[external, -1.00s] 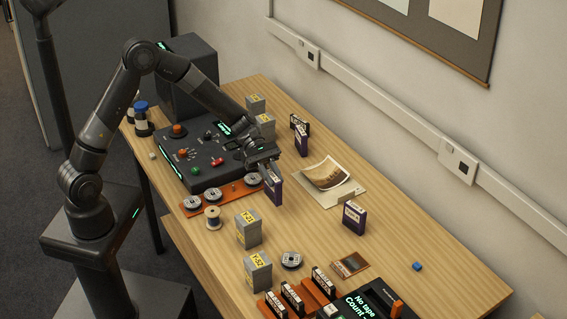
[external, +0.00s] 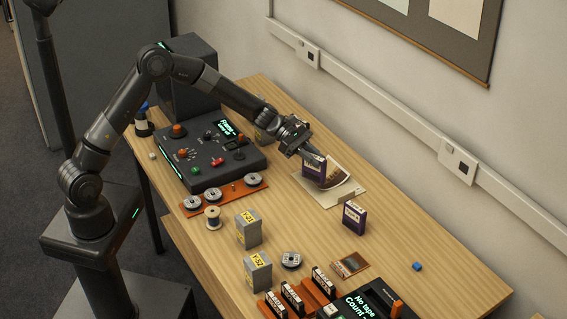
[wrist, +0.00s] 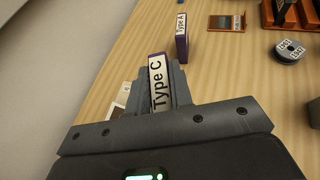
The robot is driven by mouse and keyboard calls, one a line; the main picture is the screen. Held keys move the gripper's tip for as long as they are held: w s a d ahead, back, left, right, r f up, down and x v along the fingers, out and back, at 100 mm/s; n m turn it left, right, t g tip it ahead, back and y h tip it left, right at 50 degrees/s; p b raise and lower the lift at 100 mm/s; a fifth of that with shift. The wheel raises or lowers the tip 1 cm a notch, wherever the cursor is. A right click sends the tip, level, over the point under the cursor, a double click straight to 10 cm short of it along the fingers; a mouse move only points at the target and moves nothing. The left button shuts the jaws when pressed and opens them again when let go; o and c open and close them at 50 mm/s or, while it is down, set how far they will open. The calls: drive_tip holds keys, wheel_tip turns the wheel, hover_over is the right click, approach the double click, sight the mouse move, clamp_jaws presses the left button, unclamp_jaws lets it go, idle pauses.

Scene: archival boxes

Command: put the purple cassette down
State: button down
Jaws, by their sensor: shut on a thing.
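My gripper (external: 318,157) is shut on a purple cassette (external: 312,169) with a white label. The label reads "Type C" in the wrist view (wrist: 158,82), where the cassette stands between the fingers. In the external view the cassette is roughly upright at the left part of the photo print (external: 338,176) and its pale sheet. I cannot tell whether its lower edge touches anything. A second purple cassette (external: 354,219) stands upright on the table, nearer the camera; the wrist view shows its label "Type A" (wrist: 181,37).
A dark control console (external: 205,160) stands left, with an orange strip of reels (external: 226,192) before it. Grey boxes (external: 248,230), a loose reel (external: 291,260), a small framed piece (external: 350,265) and a cassette rack (external: 315,290) are nearer. Bare wood lies right of the Type A cassette.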

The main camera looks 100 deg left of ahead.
drive_tip(key=shift+w+a+f, duration=0.1)
drive_tip(key=shift+a+f, duration=0.85)
drive_tip(key=shift+f, duration=0.25)
drive_tip(key=shift+a+f, duration=0.9)
drive_tip(key=shift+f, duration=0.35)
drive_tip(key=shift+w+a+f, duration=0.1)
drive_tip(key=shift+a+f, duration=0.85)
drive_tip(key=shift+f, duration=0.25)
drive_tip(key=shift+f, duration=0.15)
drive_tip(key=c, duration=1.3)
unclamp_jaws()
drive_tip(key=shift+r, duration=0.2)
drive_tip(key=v, duration=1.2)
drive_tip(key=shift+a, duration=0.1)
